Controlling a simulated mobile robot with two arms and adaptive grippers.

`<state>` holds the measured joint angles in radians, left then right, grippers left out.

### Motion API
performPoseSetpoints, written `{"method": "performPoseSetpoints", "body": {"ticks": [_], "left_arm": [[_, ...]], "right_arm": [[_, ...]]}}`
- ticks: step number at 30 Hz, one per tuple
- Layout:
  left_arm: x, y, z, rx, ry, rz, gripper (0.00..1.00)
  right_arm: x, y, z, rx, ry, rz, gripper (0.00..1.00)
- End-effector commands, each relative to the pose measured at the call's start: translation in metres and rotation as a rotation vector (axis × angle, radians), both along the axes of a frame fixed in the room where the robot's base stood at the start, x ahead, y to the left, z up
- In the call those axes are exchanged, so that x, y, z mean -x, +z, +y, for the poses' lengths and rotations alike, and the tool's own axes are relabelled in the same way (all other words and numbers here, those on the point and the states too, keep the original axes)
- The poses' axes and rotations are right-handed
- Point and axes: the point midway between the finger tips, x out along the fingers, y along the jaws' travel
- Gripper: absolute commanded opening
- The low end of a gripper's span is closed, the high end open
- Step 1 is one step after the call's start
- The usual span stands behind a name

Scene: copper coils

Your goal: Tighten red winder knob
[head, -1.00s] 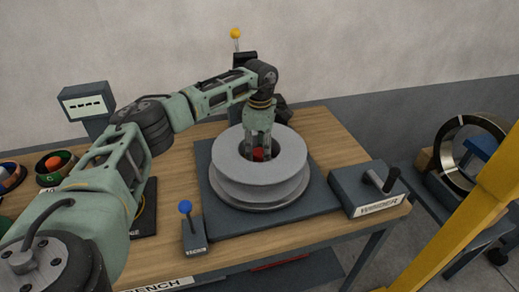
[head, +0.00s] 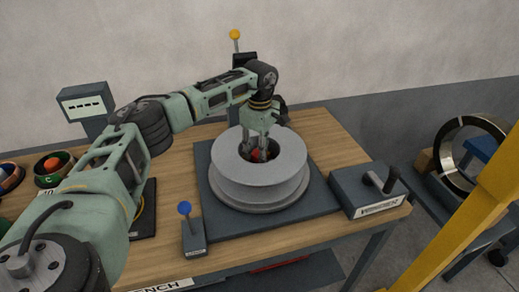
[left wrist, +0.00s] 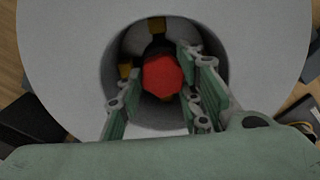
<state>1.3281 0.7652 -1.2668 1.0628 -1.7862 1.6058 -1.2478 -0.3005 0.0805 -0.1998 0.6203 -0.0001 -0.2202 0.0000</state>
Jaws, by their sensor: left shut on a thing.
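The red winder knob (head: 256,156) sits inside the central hole of the grey spool (head: 235,166). In the left wrist view the knob (left wrist: 163,76) is a red, faceted head, seen end-on between the fingers. My left gripper (head: 258,152) points down into the hole and is shut on the knob. Its green-padded fingers also show in the left wrist view (left wrist: 158,95), one on each side of the knob. The fingers partly hide the knob in the head view. My right gripper is not in view.
The spool stands on a dark base plate (head: 225,226) on the wooden bench. A winder box with a crank (head: 365,190) is at the right. A blue-knobbed lever (head: 187,225) stands in front. Labelled bowls (head: 52,168) are at the left, and a yellow post (head: 455,225) is at the right.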

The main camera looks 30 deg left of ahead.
Motion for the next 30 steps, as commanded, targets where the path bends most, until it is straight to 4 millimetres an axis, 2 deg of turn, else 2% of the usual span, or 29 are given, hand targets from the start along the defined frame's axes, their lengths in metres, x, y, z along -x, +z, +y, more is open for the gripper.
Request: {"method": "performPoseSetpoints", "body": {"ticks": [1, 4, 5, 9, 18, 21, 26, 30], "left_arm": [[-0.005, 0.006, 0.002, -0.002, 0.003, -0.022, 0.07], [-0.005, 0.007, 0.002, -0.002, 0.003, -0.022, 0.07], [-0.005, 0.006, 0.002, -0.002, 0.003, -0.022, 0.35], [-0.005, 0.006, 0.002, -0.002, 0.003, -0.019, 0.47], [-0.002, 0.003, 0.001, -0.002, 0.001, -0.009, 0.48], [-0.002, 0.008, 0.000, -0.002, 0.001, -0.009, 0.48], [-0.003, 0.032, 0.000, -0.001, 0.001, -0.012, 0.48], [-0.003, 0.063, 0.001, 0.000, 0.001, -0.014, 0.48]], "right_arm": [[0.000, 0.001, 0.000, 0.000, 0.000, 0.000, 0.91], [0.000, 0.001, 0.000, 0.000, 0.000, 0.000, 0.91], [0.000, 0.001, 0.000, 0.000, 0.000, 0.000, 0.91], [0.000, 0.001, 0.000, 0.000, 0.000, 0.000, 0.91], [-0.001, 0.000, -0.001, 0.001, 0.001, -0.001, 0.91], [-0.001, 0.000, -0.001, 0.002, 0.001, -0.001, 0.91], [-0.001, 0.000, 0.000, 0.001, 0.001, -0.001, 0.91], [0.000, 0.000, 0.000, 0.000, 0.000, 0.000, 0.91]]}}
